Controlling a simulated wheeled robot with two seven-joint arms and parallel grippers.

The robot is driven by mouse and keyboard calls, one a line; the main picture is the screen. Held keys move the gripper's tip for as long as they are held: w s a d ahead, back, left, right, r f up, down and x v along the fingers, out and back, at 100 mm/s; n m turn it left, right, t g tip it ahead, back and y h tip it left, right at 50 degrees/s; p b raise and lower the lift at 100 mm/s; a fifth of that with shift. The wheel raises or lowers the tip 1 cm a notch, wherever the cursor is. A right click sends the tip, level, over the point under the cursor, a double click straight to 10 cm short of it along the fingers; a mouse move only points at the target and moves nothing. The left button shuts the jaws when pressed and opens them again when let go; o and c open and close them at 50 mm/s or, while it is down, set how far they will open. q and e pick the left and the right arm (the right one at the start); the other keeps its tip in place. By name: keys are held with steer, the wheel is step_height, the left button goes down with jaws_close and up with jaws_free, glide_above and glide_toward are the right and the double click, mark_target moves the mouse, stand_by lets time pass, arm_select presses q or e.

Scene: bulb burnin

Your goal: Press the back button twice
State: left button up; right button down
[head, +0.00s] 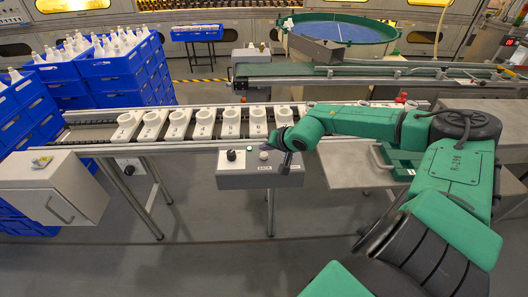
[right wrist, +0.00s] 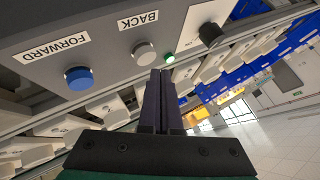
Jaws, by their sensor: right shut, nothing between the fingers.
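The grey control box (head: 235,181) stands at the front of the conveyor. In the right wrist view, its panel (right wrist: 110,62) carries a pale grey button (right wrist: 144,52) by the label BACK and a blue button (right wrist: 78,78) by the label FORWARD. The pale back button also shows in the head view (head: 264,155). My right gripper (right wrist: 160,76) is shut and empty. Its fingertips appear just beside and below the back button in the wrist view; contact is not visible. In the head view, the right gripper (head: 280,141) covers the blue button. My left gripper is out of view.
A lit green lamp (right wrist: 169,58) and a black knob (right wrist: 210,34) sit beside the back button. Behind the box, a conveyor (head: 92,133) carries several white holders (head: 203,122). A white cabinet (head: 40,180) and blue crates (head: 105,70) are at left.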

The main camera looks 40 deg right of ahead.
mark_target(266, 157)
step_height(266, 157, up, 5)
steer(key=p, duration=0.3)
steer(key=shift+f, duration=0.1)
stand_by(0.6)
